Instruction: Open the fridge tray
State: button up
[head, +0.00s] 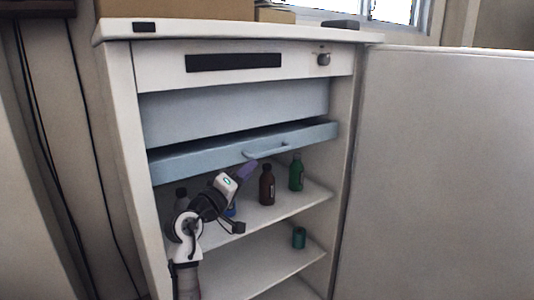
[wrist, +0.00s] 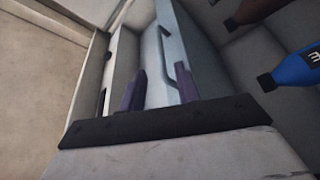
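The pale blue fridge tray (head: 205,157) sits below a blue upper panel (head: 235,108), with a dark gap along its top. Its front appears to stand a little forward of that panel. A bar handle (head: 268,152) runs along the tray front, and it also shows in the wrist view (wrist: 166,62). My gripper (head: 247,169) is just below and left of the handle, with purple fingers.
The fridge door (head: 440,170) stands open at the right. A brown bottle (head: 267,185) and a green bottle (head: 296,173) stand on the shelf below the tray. A green can (head: 299,237) is on the lower shelf.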

aim_at(267, 153)
jog(key=p+x, duration=0.1)
jog(key=x, duration=0.8)
jog(key=shift+w+d, duration=0.1)
grip_shut()
